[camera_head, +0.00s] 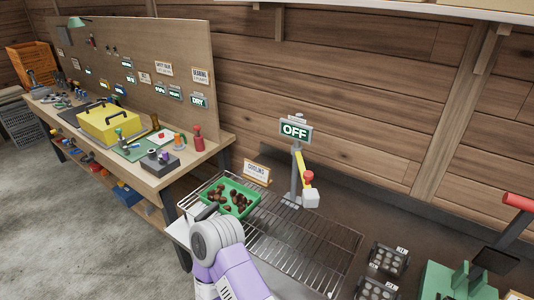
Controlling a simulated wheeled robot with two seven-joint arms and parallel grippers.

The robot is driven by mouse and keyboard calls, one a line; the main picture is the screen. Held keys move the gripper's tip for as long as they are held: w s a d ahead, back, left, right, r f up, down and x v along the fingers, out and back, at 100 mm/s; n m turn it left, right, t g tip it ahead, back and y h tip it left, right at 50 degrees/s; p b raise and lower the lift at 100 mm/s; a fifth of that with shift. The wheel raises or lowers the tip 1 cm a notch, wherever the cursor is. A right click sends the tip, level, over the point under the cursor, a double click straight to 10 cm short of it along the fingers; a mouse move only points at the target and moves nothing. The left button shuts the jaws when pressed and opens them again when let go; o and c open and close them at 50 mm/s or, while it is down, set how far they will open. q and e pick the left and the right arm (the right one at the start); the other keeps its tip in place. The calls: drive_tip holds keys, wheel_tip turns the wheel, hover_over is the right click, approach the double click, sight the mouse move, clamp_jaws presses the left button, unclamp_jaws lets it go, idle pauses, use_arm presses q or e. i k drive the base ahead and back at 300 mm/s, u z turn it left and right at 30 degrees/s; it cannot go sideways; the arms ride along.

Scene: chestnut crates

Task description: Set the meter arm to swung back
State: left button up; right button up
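The meter stands on a grey post (295,182) at the back of the wire rack, with a sign reading OFF (295,130) on top. Its yellow meter arm (301,165) slants down and forward to the right from the post. A red knob (308,177) and a pale grey block (311,198) are at its lower end, over the rack. A purple and grey arm of mine comes in from the bottom, left of the meter and apart from it.
A green tray of chestnuts (238,187) sits on the wire rack (328,252), by a GROUND card (257,172). A workbench with a yellow toolbox (108,122) is at the left. A green device with a red handle (518,202) is at the right.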

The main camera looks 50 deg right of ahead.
sight(310, 198)
drive_tip(key=i, duration=0.45)
drive_tip(key=z, duration=2.85)
